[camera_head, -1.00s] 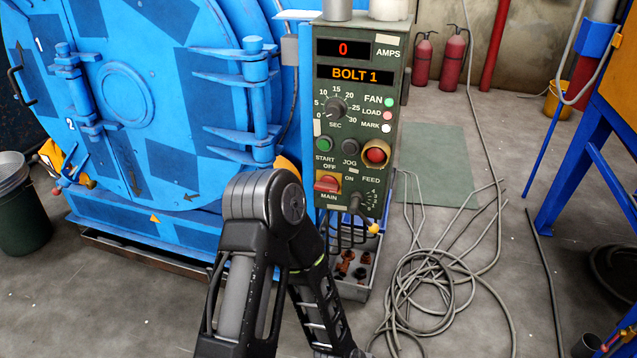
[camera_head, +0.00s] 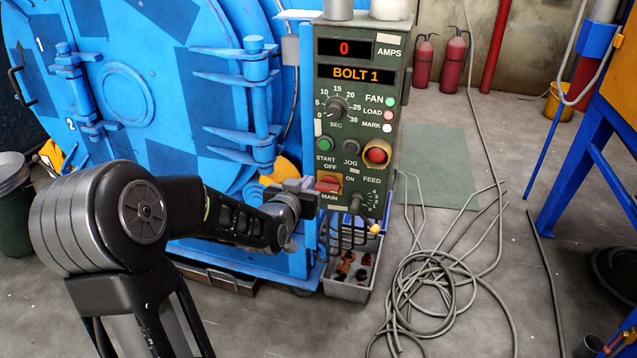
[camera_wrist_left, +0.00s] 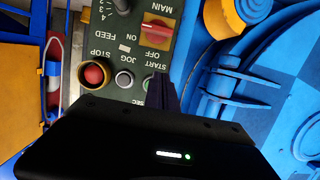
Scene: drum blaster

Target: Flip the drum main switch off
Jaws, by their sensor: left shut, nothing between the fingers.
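The drum main switch (camera_head: 328,184) is a red knob on a yellow plate, low on the left of the green control panel (camera_head: 325,110), between the OFF and ON labels. In the left wrist view the red switch (camera_wrist_left: 158,30) shows upside down. My left gripper (camera_head: 308,197) is shut and empty, just left of the switch at the panel's lower left edge. Its dark fingers (camera_wrist_left: 163,88) point toward the panel in the left wrist view. I cannot tell whether they touch it. My right gripper is not in view.
The blue drum (camera_head: 140,100) with its hinged door stands left of the panel. A red stop button (camera_head: 376,155) and a lower knob (camera_head: 360,203) are close by on the panel. A grey bin (camera_head: 345,290) stands below. Coiled cable (camera_head: 430,285) lies on the floor at right.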

